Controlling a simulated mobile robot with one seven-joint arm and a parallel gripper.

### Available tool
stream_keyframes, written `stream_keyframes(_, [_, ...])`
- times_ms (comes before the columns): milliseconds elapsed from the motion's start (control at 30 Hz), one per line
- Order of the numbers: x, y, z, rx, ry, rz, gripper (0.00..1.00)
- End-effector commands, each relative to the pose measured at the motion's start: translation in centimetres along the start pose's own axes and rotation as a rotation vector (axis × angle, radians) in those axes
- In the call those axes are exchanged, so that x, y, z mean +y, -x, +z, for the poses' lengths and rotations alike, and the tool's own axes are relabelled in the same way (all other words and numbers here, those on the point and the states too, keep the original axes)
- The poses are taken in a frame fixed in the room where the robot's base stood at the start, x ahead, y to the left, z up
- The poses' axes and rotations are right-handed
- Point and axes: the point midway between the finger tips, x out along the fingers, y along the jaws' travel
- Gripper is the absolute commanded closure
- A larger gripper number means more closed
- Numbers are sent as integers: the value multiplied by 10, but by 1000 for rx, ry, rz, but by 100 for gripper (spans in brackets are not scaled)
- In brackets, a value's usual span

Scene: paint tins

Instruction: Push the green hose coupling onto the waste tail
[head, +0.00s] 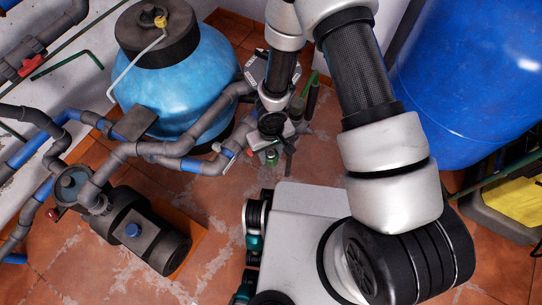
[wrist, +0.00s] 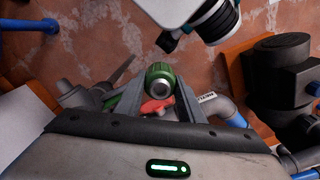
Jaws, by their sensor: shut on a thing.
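The green hose coupling (wrist: 159,80) is a ribbed green ring with a pale round end, seen in the wrist view between my fingertips. My gripper (wrist: 158,88) is shut on it. In the head view my gripper (head: 271,142) hangs low among the pipework, and the green coupling (head: 271,157) shows small at its tip. A grey pipe (wrist: 224,107) with a small white label shows beside my right finger in the wrist view; I cannot tell for sure whether it is the waste tail. A red handle (wrist: 156,106) shows below the coupling, between the fingers.
A blue filter tank (head: 178,80) with a dark top stands left of my gripper. Grey and blue pipes (head: 165,150) run in front of it to a dark pump (head: 146,232). A large blue barrel (head: 470,80) stands right. Tiled floor (head: 218,215) is clear left of my base.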

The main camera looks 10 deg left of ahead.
Motion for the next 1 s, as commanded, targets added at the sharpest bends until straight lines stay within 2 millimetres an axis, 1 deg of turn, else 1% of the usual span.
stream_keyframes(167, [0,1,0,0,0,0,88])
stream_keyframes(267, [0,8,0,1,-2,0,88])
stream_keyframes(367, [0,24,-1,3,-3,0,88])
stream_keyframes(600, [1,73,-1,3,-3,0,88])
stream_keyframes(700, [0,88,-1,2,-3,-1,88])
stream_keyframes(833, [0,98,0,0,-2,1,88])
stream_keyframes(1000, [0,101,0,0,1,0,88])
